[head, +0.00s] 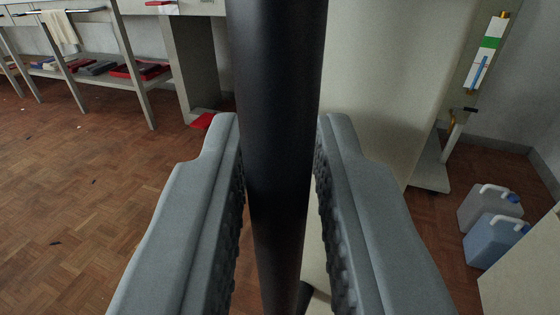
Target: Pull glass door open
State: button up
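A thick black upright bar (278,110), which looks like a door handle, runs from the top of the head view down through its middle. My gripper (279,160) has one grey finger on each side of the bar. The ribbed pads lie against its sides near the fingertips, and I see narrow gaps lower down. The gripper looks shut on the bar. I cannot make out the pane or frame of a glass door. The bar's ends and mounts are out of view or hidden.
A pale cabinet or panel (385,80) stands behind the bar on the right. Two jugs, one grey (485,208) and one blue (492,242), stand on the floor at right. A bench (140,95) with trays and a cloth is at back left. The parquet floor (80,200) at left is largely clear.

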jog(key=s, duration=1.7)
jog(key=shift+s+d, duration=0.2)
jog(key=shift+d, duration=0.2)
